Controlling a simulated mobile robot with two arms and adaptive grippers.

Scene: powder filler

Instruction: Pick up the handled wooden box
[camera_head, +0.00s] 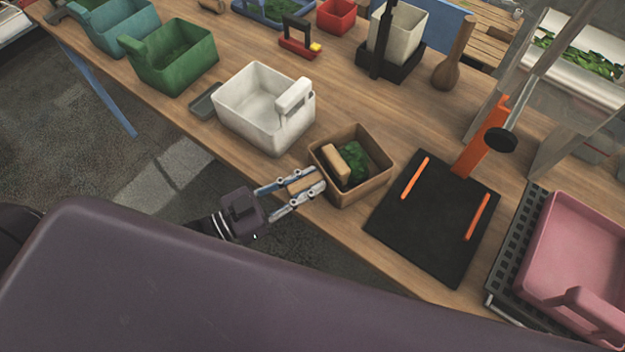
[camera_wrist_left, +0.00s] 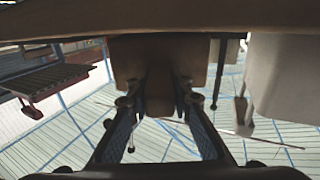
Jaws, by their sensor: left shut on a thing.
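The handled wooden box (camera_head: 368,185) stands near the front edge of the wooden table, in the middle of the head view. It is brown and open on top, with a green leafy clump (camera_head: 352,163) and a light wooden block-like piece (camera_head: 340,166) inside. My left gripper (camera_head: 306,184) comes from the left and is shut on the box's handle (camera_head: 302,183), which sticks out on the left side. In the left wrist view the fingers close on the brown handle (camera_wrist_left: 160,62), with the box above. My right gripper is not in view.
A white bin (camera_head: 247,122) stands close behind and left of the box. A black board (camera_head: 425,225) with orange strips lies to its right, beside an orange upright (camera_head: 483,140). A pink bin (camera_head: 575,255) is at far right. A green bin (camera_head: 178,65) is at back left.

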